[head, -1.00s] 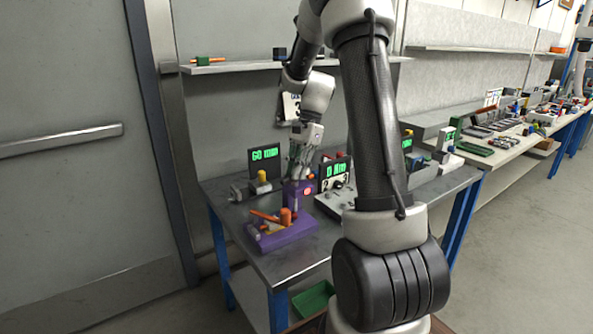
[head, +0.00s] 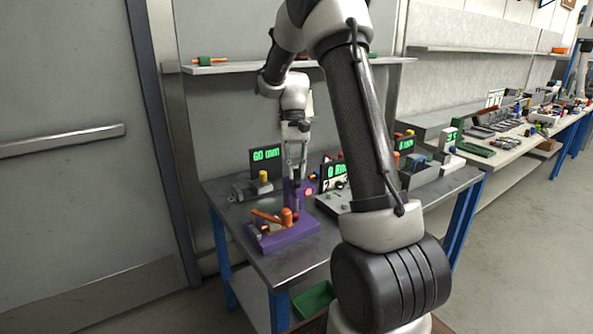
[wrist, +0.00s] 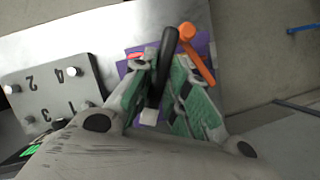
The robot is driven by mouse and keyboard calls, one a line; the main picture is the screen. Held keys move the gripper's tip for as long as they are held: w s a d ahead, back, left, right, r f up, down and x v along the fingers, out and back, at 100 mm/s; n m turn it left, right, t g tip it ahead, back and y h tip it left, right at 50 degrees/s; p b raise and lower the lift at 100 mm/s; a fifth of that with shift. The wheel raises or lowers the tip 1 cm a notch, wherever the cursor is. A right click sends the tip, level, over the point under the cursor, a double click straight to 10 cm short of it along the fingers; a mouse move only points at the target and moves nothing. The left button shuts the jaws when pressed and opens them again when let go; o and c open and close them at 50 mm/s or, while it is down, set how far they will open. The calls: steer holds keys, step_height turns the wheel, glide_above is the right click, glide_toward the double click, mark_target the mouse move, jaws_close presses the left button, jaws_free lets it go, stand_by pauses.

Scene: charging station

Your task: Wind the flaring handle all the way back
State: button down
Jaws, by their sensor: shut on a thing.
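A purple fixture (head: 290,238) sits at the front left of the steel bench, with an orange lever (head: 267,216) on it. The orange lever also shows in the wrist view (wrist: 198,58), just right of my fingers. My gripper (head: 297,182) points down over the upright purple part of the fixture. In the wrist view, its green-padded fingers (wrist: 163,98) are shut on a black handle (wrist: 166,55) with a pale end. The handle's far end reaches past the fingertips, close to the orange lever. In the head view, the handle is too small to make out.
A green-lettered display (head: 266,154) stands behind the fixture at left. A plate with numbered pegs (wrist: 50,88) lies left of my gripper in the wrist view. My arm hides part of the bench's right side. A shelf (head: 240,67) runs above.

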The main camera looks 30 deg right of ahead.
steer(key=shift+n, duration=0.6)
steer(key=c, duration=1.4)
jaws_free()
steer(key=v, duration=1.2)
steer(key=shift+w+a, duration=0.1)
steer(key=shift+a, duration=0.1)
